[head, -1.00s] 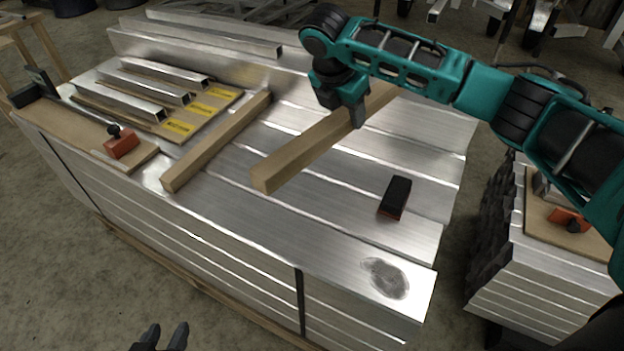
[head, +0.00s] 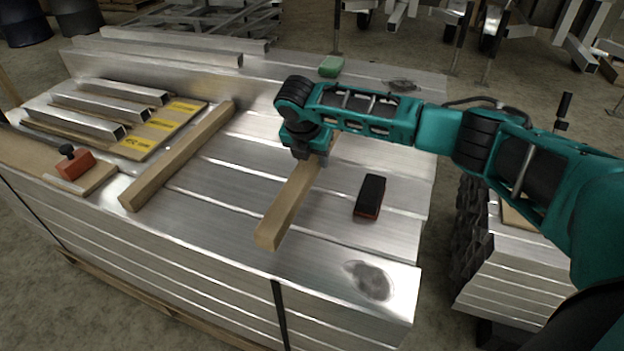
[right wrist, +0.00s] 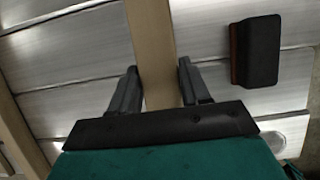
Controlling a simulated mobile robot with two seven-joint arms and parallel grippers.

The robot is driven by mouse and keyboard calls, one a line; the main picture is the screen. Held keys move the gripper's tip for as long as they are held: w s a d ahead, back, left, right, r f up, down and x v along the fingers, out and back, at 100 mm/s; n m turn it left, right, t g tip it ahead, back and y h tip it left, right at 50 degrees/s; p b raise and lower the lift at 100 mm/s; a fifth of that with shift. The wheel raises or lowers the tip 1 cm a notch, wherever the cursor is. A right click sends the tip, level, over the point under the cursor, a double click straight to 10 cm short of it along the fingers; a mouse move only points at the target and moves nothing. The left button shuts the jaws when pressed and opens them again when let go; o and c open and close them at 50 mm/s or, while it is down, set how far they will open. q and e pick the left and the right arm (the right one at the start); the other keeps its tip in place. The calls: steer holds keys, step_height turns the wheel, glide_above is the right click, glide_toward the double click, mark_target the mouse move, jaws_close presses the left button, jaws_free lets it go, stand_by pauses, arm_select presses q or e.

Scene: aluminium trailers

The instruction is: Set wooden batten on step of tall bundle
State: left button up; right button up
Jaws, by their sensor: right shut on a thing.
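A wooden batten (head: 284,207) is in my right gripper (head: 308,158), over the top of the tall aluminium bundle (head: 230,225). The gripper is shut on it toward its far end, and the near end points to the bundle's front edge. In the right wrist view the batten (right wrist: 152,50) runs between the two fingers (right wrist: 155,88). I cannot tell whether its underside touches the metal. A second batten (head: 180,155) lies on the bundle to the left, roughly parallel. My left gripper is not in view.
A black and red block (head: 370,196) lies just right of the held batten. Metal tubes (head: 100,105) on a yellow-labelled board and a red clamp-like piece (head: 75,163) are at left. A green block (head: 331,67) lies at the back. A lower bundle (head: 520,275) stands right.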

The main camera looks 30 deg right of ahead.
step_height(320, 180, down, 6)
steer(key=shift+r+b, duration=0.25)
steer(key=shift+b, duration=0.7)
steer(key=shift+f, duration=0.2)
steer(key=o, duration=1.3)
steer(key=shift+o, duration=0.2)
steer(key=p+v, duration=0.4)
steer(key=v, duration=0.8)
